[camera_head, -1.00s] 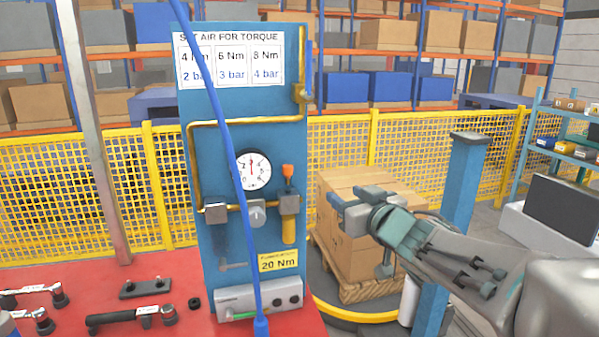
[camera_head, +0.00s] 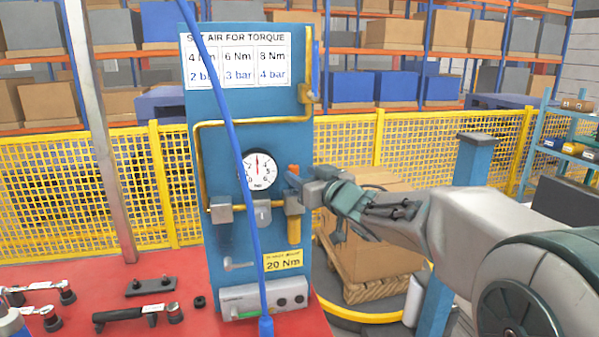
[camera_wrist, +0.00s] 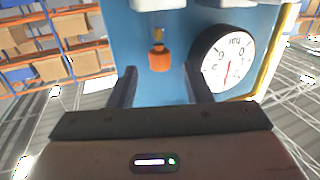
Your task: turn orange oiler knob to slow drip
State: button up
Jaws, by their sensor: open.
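The orange oiler knob (camera_head: 293,170) sits on top of the grey oiler body (camera_head: 294,206), above its yellow bowl (camera_head: 294,232), at the right side of the blue panel. My gripper (camera_head: 291,183) is at the panel's right edge, close to the knob and partly covering it in the head view. In the wrist view the orange knob (camera_wrist: 159,58) appears between and just beyond the two dark fingers of my open gripper (camera_wrist: 161,78). No contact between fingers and knob is visible.
A round pressure gauge (camera_head: 258,170) is close beside the knob, with a grey regulator (camera_head: 263,212) below it. A blue hose (camera_head: 236,145) hangs in front of the panel. Torque tools (camera_head: 138,315) lie on the red bench (camera_head: 90,275). A boxed pallet (camera_head: 378,290) stands behind my arm.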

jog(key=shift+x, duration=1.25)
jog(key=shift+c, duration=0.4)
grip_shut()
jog(key=shift+f+b, duration=0.1)
jog(key=shift+b, duration=0.4)
jog(key=shift+b, duration=0.5)
jog(key=shift+s+a+m+t+h+b, duration=0.1)
jog(key=shift+m+t+h+b, duration=0.5)
jog(key=shift+b, duration=0.55)
jog(key=m+h+b, duration=0.1)
jog(key=h+b, duration=0.2)
jog(key=b, duration=0.5)
jog(key=shift+m+t, duration=0.4)
jog(key=shift+a, duration=0.1)
